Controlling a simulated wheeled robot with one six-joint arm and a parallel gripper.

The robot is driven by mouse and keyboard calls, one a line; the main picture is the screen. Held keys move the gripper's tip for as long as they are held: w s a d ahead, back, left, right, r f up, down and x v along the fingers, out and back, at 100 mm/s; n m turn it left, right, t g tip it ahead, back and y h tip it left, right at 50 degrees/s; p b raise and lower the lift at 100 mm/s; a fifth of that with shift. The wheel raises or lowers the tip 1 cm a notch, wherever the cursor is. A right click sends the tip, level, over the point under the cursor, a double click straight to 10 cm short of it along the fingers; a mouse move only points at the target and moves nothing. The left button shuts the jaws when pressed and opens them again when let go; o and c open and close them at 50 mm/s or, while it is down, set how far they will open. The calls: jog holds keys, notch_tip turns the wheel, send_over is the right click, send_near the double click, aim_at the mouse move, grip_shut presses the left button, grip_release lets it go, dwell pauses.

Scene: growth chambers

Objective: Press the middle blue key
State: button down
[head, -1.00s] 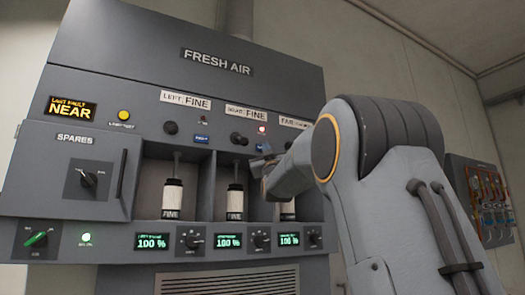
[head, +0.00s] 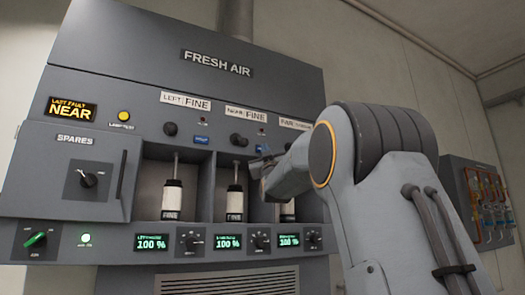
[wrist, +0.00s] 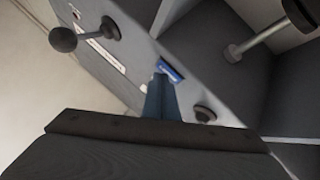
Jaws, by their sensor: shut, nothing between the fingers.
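The grey FRESH AIR cabinet (head: 218,85) has three bays labelled left, near and far. A blue key (head: 201,140) shows under the left label. My gripper (head: 259,157) is shut and empty at the panel by the middle bay's upper right, and it hides most of the key area there. In the wrist view a blue key (wrist: 170,71) lies right at the tips of my shut gripper (wrist: 160,83), which overlap its lower edge. Whether they touch or press it I cannot tell. The lamp (head: 262,131) above the middle bay is dark.
Black knobs stick out of the panel, one left of the middle key (head: 238,140) and one at the left bay (head: 170,129). White-and-black canisters (head: 235,203) stand in the bays. A SPARES door (head: 75,175) is at the left. Green displays (head: 151,243) read 100 %.

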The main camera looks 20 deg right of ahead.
dwell(0.4)
jog(key=shift+s+b, duration=0.7)
jog(key=shift+b, duration=0.1)
jog(key=s+b, duration=0.3)
jog(key=s, duration=0.2)
jog(key=shift+d, duration=0.1)
dwell(0.9)
